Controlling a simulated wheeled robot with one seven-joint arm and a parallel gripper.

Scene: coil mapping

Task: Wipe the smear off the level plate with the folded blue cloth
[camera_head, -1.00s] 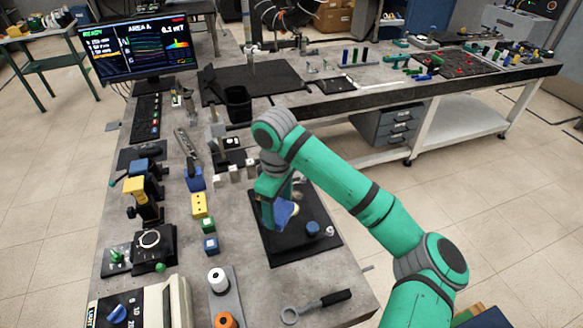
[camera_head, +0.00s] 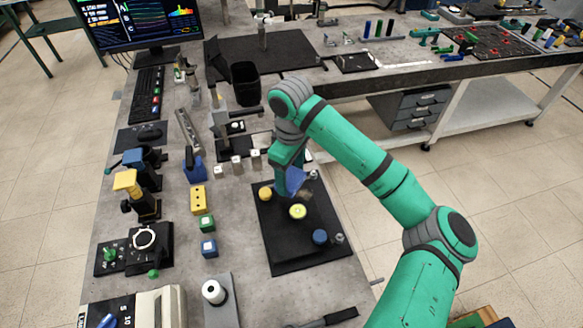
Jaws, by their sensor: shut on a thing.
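My gripper (camera_head: 294,182) is shut on the folded blue cloth (camera_head: 297,179) and points down over the back part of the black level plate (camera_head: 285,250). The cloth hangs at the fingertips; I cannot tell whether it touches the plate. A round yellow-green level (camera_head: 298,211) sits on the plate just in front of the cloth. A yellow knob (camera_head: 265,194) is to its left and a blue knob (camera_head: 320,237) to its front right. A brownish patch shows beside the cloth, but I cannot tell if it is the smear. My arm and gripper hide part of the plate's back.
Small yellow, green and blue blocks (camera_head: 198,199) stand left of the plate. A white spool (camera_head: 214,291) stands on a grey strip in front. A black cup (camera_head: 245,82) and small white-topped pieces (camera_head: 237,162) are behind. The bench's right edge is close to the plate.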

